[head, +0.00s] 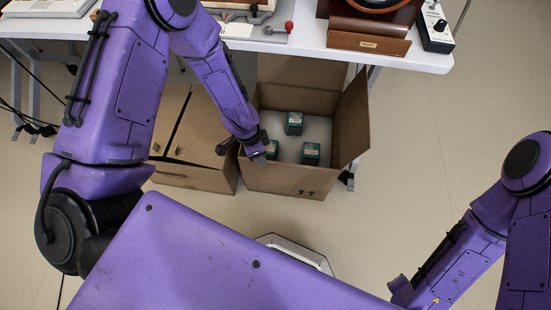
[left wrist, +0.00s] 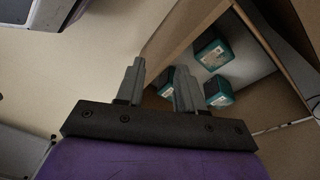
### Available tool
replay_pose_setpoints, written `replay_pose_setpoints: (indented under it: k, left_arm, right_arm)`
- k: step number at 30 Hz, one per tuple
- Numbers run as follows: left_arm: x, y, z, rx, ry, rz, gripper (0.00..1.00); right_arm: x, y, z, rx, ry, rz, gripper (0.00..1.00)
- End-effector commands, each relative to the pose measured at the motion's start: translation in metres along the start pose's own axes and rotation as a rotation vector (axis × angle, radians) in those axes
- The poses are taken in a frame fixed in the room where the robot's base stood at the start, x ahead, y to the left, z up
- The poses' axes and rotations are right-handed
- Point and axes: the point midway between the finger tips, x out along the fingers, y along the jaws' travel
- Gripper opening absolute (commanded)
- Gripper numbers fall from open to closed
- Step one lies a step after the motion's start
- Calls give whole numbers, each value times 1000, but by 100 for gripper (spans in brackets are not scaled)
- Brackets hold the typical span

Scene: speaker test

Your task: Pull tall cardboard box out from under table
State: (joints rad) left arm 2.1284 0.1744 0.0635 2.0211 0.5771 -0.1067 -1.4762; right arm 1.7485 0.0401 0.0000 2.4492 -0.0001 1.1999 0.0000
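An open cardboard box (head: 283,181) stands on the floor at the table's front edge, its back part under the table (head: 300,43). It looks like the taller of two boxes. Several small green-and-white items (head: 310,152) lie inside; they also show in the left wrist view (left wrist: 218,92). My left gripper (head: 262,157) is at the box's front left rim, pointing down. In the left wrist view its fingers (left wrist: 160,88) are apart, with the box wall (left wrist: 190,32) running between them; contact cannot be told. My right forearm shows at lower right, its fingers out of sight.
A lower cardboard box (head: 200,177) with a dark slit along its top stands directly left. A wooden turntable-like device (head: 368,35) and a black control box (head: 434,27) sit on the table. Cables (head: 25,110) hang at left. Floor to the right is clear.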

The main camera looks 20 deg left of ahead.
Motion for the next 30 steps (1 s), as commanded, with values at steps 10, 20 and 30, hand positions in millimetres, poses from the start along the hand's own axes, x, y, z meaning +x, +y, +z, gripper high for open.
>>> replay_pose_setpoints:
  k: [10,20,30]
  left_arm:
    - [-2,-13,-57,432,180,120,37]
    - [10,-11,-57,427,177,121,37]
    - [74,-1,-66,428,175,121,37]
  right_arm:
    - [41,-4,17,0,1,0,43]
    - [45,-4,18,0,1,-1,43]
    - [66,-6,27,0,1,0,43]
